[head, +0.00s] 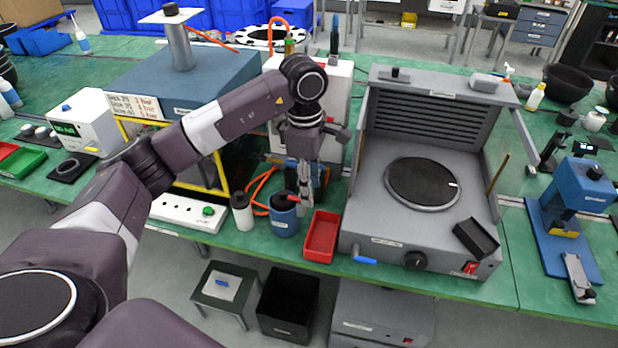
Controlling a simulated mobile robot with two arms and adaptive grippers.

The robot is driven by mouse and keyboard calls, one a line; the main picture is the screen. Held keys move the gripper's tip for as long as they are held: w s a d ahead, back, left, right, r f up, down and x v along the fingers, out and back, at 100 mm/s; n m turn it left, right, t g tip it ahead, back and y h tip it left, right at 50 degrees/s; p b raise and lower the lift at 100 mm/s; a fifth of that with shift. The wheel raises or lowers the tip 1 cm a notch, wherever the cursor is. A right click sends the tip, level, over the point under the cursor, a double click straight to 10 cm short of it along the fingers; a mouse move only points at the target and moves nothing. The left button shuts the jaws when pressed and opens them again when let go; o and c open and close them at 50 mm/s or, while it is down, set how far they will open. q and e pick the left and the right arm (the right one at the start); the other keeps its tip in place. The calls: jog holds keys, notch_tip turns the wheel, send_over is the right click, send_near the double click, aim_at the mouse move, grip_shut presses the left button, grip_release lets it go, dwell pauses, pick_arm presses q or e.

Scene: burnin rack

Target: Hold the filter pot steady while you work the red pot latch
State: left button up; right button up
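A blue pot (284,222), which looks like the filter pot, stands upright on the green bench near its front edge. It has a dark top and a small red part, likely the red latch (292,198), at its upper right. My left gripper (305,205) points down just right of the pot's top, close to the red part. I cannot tell whether it touches the pot or the latch. Its fingers are small and seen edge-on, so their opening is unclear. My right gripper is not in view.
An orange hose (258,188) curls behind. A large grey machine (370,215) with a raised lid fills the bench farther right. A power strip (186,212) lies left.

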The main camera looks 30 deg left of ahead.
aim_at(288, 214)
pick_arm(q)
jog(key=shift+a+r+y, duration=0.2)
jog(key=shift+a+y, duration=0.2)
jog(key=shift+a, duration=0.55)
notch_tip(288, 214, down, 8)
jog(key=shift+r+p, duration=0.25)
jog(key=shift+p, duration=0.85)
jog(key=shift+c, duration=0.5)
grip_shut()
